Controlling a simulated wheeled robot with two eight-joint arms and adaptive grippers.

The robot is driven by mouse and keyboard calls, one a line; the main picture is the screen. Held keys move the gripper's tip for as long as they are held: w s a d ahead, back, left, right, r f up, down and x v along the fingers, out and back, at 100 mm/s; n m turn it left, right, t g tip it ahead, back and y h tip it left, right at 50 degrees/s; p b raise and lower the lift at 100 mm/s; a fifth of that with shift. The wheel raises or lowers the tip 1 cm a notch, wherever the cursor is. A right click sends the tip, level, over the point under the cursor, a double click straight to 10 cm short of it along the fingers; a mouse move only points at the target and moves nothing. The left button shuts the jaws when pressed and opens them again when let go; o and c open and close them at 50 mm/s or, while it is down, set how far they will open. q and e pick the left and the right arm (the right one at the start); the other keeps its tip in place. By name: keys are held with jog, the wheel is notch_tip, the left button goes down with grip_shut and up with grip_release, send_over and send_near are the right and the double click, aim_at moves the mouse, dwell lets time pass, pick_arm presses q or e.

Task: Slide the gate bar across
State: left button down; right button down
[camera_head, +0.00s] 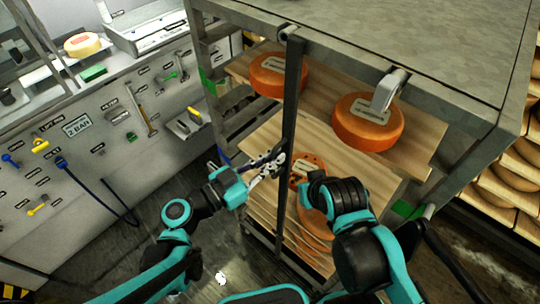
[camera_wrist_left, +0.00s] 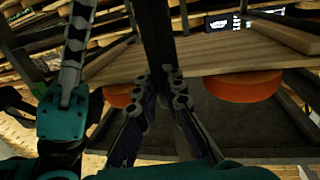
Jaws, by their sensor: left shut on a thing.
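The gate bar (camera_head: 291,100) is a dark, upright bar at the front of the cheese rack. In the left wrist view the bar (camera_wrist_left: 156,35) runs down between the fingers. My left gripper (camera_head: 275,163) is shut on the bar at about its middle height; its fingers also show in the left wrist view (camera_wrist_left: 165,85). My right arm (camera_head: 340,200) is bent just right of the bar, in front of the lower boards. I cannot make out its fingers clearly.
Orange cheese wheels (camera_head: 367,123) and (camera_head: 279,76) sit on the upper board. The rack's grey top (camera_head: 420,45) overhangs them. A tool panel (camera_head: 90,130) stands at left, and more cheese shelves (camera_head: 510,180) at right. Floor shows left of the rack.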

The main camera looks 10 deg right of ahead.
pick_arm(q)
jog(key=shift+s+d, duration=0.1)
jog(key=shift+s, duration=0.05)
jog(key=c, duration=1.6)
grip_release()
jog(key=shift+s+d, duration=0.1)
jog(key=shift+d, duration=0.05)
jog(key=shift+a, duration=0.3)
jog(key=v, duration=1.1)
jog(key=shift+s+a, duration=0.2)
